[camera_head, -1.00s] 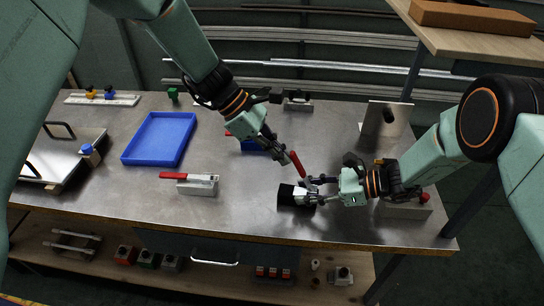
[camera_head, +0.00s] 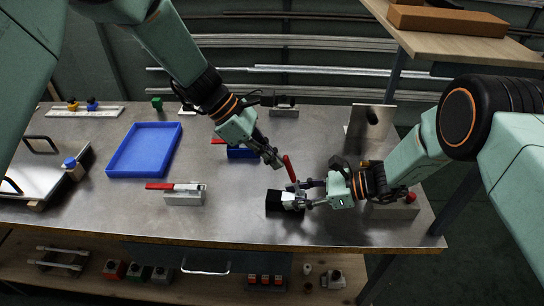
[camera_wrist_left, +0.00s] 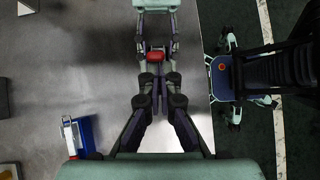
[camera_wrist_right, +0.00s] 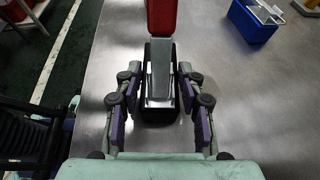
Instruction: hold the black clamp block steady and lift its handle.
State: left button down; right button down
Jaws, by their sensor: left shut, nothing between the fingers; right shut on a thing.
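The black clamp block (camera_head: 274,202) stands near the front of the steel bench, with a pale metal part on its right side. Its red handle (camera_head: 289,168) rises steeply in the head view, leaning left at its top. My right gripper (camera_head: 303,195) is shut on the block, with fingers on both sides; the right wrist view shows the block (camera_wrist_right: 159,112) between them and the handle (camera_wrist_right: 160,17) beyond. My left gripper (camera_head: 277,162) is shut and empty, just left of the handle. The left wrist view shows the red handle (camera_wrist_left: 164,51) just beyond its fingertips; contact is unclear.
Another clamp with a red handle (camera_head: 184,196) stands to the left. A blue tray (camera_head: 112,172) lies farther left. A blue block (camera_head: 240,153) is behind my left gripper. A device with a red knob (camera_head: 411,197) stands right of my right gripper. Bare bench lies in front.

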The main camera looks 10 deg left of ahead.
pick_arm(q)
jog(key=shift+r, duration=0.85)
pick_arm(e)
jog(key=shift+s+f, duration=0.1)
jog(key=shift+s, duration=0.05)
pick_arm(q)
jog(key=a+r, duration=0.6)
jog(key=a, duration=0.3)
jog(key=shift+a+r, duration=0.15)
jog(key=shift+r, duration=0.25)
jog(key=shift+w, duration=0.15)
pick_arm(e)
jog(key=c, duration=0.7)
grip_release()
jog(key=shift+c, duration=0.2)
